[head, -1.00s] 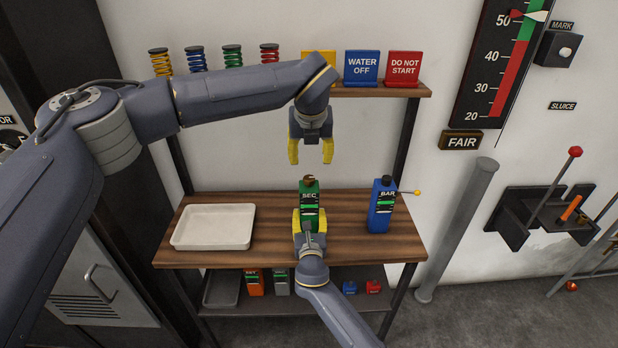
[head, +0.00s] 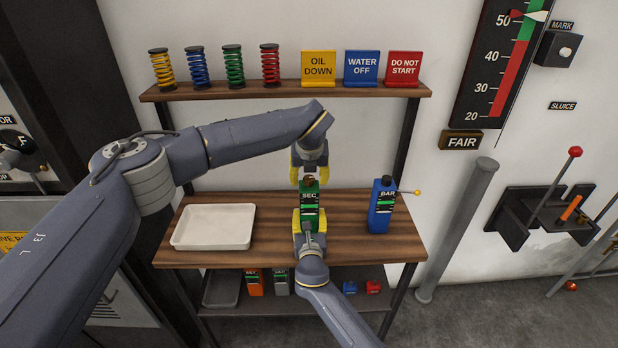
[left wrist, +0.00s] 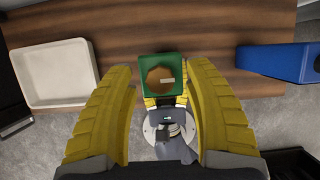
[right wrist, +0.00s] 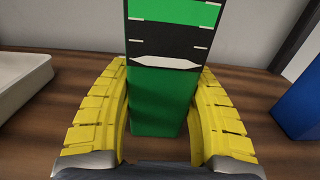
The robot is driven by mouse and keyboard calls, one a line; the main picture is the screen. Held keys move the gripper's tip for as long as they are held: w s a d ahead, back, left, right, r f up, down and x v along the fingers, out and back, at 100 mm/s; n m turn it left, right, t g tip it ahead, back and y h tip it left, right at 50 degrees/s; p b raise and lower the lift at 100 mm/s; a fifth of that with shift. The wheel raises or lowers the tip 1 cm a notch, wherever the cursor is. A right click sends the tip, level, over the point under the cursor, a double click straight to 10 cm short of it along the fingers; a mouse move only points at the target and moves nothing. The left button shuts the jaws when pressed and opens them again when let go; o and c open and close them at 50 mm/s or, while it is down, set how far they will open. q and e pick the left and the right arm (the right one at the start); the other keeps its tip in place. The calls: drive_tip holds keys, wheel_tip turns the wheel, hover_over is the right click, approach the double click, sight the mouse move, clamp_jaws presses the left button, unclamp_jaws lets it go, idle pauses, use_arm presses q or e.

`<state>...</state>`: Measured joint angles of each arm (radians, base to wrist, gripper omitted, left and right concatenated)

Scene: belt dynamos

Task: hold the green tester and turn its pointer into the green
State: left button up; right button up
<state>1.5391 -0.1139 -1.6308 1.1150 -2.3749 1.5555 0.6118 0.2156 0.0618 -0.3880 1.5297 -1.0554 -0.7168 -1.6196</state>
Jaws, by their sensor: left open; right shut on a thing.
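The green tester (head: 309,192), labelled SEC, stands upright on the wooden bench. A brown round knob (left wrist: 160,78) with a pale mark sits on its top. In the right wrist view the tester (right wrist: 160,108) shows a black face with green bands and a white pointer (right wrist: 166,62) lying in the black part. My right gripper (head: 309,220) is shut on the tester's lower body from the front. My left gripper (head: 309,178) is open and points down just above the tester's top, its fingers on either side of the knob as seen from above, not visibly touching it.
A blue tester (head: 381,206) labelled BAR, with a yellow-tipped lever, stands to the right. A white tray (head: 213,227) lies to the left. A shelf (head: 285,91) with coloured springs and signs runs behind and above. Bare bench lies between tray and green tester.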

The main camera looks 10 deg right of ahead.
use_arm(q)
drive_tip(key=shift+w+f, duration=0.1)
drive_tip(key=shift+f, duration=0.1)
clamp_jaws()
idle(0.4)
